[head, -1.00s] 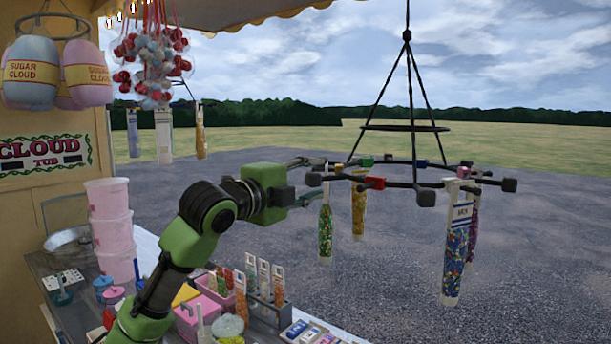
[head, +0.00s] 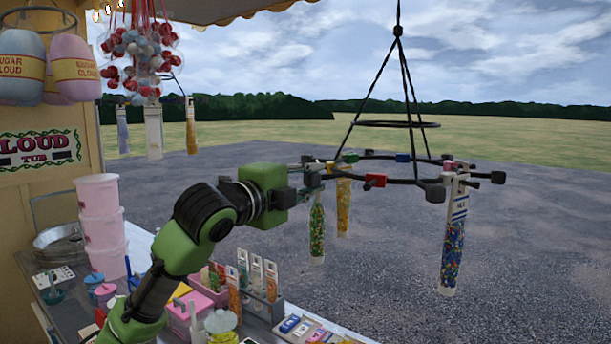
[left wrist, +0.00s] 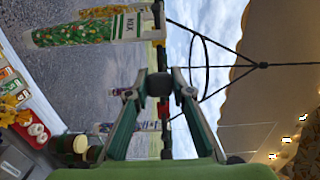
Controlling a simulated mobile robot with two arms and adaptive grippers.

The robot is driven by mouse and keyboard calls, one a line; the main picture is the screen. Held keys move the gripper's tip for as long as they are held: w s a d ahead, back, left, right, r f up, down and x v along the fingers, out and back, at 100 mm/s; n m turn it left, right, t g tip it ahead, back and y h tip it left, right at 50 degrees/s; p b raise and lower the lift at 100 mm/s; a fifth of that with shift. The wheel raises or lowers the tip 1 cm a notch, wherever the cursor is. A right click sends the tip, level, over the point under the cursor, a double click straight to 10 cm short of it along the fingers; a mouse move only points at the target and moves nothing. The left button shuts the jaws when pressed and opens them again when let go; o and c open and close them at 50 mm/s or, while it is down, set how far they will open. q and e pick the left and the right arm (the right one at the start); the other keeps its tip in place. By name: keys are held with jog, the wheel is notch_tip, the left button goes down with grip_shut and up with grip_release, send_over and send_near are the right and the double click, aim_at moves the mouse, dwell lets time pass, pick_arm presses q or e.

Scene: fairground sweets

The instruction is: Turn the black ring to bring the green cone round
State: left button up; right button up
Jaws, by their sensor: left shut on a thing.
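The black ring (head: 390,180) hangs level from rods, with dark end knobs and coloured blocks around it. My left gripper (head: 312,180) is shut on a dark knob at the ring's left end; the knob also shows between the fingers in the left wrist view (left wrist: 158,84). The green cone (head: 317,232) hangs just below the gripper; it also shows in the left wrist view (left wrist: 75,33). An orange-yellow cone (head: 343,206) hangs beside it, farther back. A blue multicoloured cone (head: 453,242) hangs at the right. My right gripper is out of view.
The stall counter below holds a rack of bagged sweets (head: 257,278), pink tubs (head: 100,213) and a pink box (head: 188,316). Bunches of red and white sweets (head: 140,50) hang at upper left. Open gravel lies beyond the ring.

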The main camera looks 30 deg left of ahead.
pick_arm(q)
jog(key=d+p, duration=0.1)
jog(key=d, duration=1.9)
jog(key=shift+d, duration=0.15)
dwell(0.7)
jog(key=shift+s+f, duration=0.1)
jog(key=o, duration=0.8)
